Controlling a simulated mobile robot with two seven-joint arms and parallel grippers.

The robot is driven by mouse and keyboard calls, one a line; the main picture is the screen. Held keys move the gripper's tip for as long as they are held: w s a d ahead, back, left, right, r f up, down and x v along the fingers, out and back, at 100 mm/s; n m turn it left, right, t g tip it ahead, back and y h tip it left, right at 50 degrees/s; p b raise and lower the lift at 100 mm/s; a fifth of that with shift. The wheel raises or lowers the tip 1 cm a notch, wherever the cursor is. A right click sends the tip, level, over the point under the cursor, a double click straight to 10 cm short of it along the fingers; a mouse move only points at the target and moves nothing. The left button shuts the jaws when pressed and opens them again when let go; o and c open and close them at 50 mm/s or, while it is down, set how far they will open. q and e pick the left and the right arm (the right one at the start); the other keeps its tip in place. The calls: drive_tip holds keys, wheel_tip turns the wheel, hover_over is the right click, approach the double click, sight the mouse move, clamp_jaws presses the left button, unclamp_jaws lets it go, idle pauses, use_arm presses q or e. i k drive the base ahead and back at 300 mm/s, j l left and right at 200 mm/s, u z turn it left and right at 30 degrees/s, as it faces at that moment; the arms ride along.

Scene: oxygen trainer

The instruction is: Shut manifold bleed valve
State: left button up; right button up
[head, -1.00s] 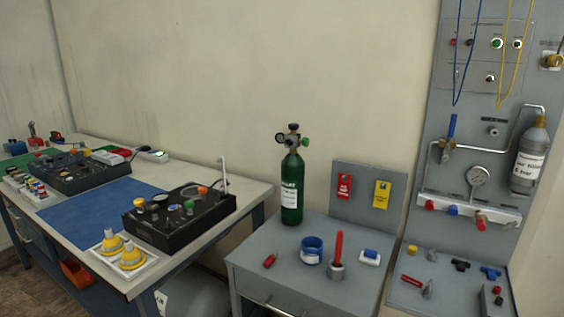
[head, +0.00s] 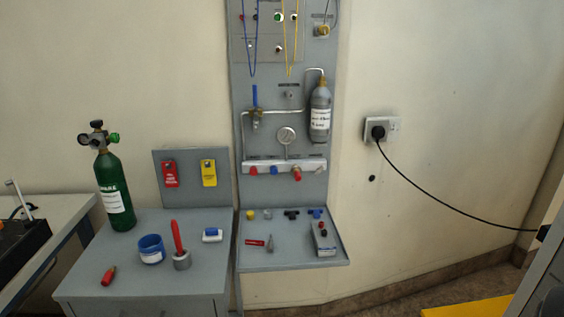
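The white manifold bar (head: 284,163) runs across the grey upright panel in the head view. It carries a red knob (head: 253,170), a blue knob (head: 274,170) and a larger red fitting (head: 297,174). Above its left end is a valve (head: 256,113) with a blue lever (head: 255,95) standing upright on the pipe. A round gauge (head: 286,136) sits above the bar, and a grey cylinder (head: 321,112) hangs at the right. No label shows which of these is the bleed valve. Neither of my grippers is in view.
A shelf (head: 285,262) below the panel holds several small fittings. The grey cabinet (head: 130,281) to its left carries a green oxygen cylinder (head: 115,190), a blue ring-shaped container (head: 151,249) and a red-handled tool (head: 177,238). A black cable (head: 440,205) hangs from a wall socket at right.

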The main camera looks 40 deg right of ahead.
sight(318, 170)
drive_tip(key=i+l+z, duration=0.5)
drive_tip(key=l, duration=0.25)
drive_tip(key=i+l+z, duration=0.5)
drive_tip(key=l, duration=0.15)
